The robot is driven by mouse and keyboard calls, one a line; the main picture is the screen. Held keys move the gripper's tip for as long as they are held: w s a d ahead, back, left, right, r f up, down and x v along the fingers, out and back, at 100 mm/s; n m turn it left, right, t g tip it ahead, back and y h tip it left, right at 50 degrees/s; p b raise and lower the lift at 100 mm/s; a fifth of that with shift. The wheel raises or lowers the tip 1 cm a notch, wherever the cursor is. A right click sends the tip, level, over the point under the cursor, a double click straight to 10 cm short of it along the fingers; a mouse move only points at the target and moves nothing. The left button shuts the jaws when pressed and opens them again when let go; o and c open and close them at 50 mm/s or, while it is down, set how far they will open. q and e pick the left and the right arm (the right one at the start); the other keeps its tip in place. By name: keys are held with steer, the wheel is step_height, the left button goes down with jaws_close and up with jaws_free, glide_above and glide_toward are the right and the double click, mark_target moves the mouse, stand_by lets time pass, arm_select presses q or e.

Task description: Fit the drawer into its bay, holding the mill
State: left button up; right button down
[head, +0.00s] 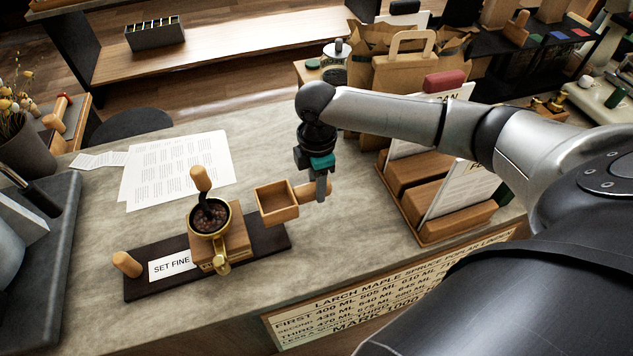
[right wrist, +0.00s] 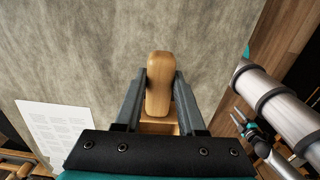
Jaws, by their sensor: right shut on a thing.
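The mill (head: 235,249) is a wooden box with a brass bowl of beans and a crank with a wooden knob. It stands upright on a dark base board (head: 270,239). The drawer (head: 278,213), a small open wooden box, is just right of the mill and looks empty. My right gripper (head: 322,192) is shut on its rounded wooden handle (right wrist: 158,80), the drawer reaching left from it. The bay is not clearly visible, and I cannot tell the exact gap.
A wooden peg (head: 127,264) and a "SET FINE" card (head: 172,264) are on the board's left end. Paper sheets (head: 180,170) lie behind. A wooden card rack (head: 440,232) stands right of my right gripper, with a paper bag (head: 392,75) behind. Bare counter lies between drawer and rack.

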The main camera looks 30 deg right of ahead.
steer(key=shift+r+p, duration=0.15)
steer(key=shift+p, duration=0.2)
step_height(320, 180, down, 5)
steer(key=shift+f+b, duration=0.1)
steer(key=shift+b, duration=1.15)
steer(key=shift+f+b, duration=0.35)
steer(key=shift+f, duration=0.45)
arm_select(q)
steer(key=shift+w+f, duration=0.7)
steer(key=shift+f, duration=0.3)
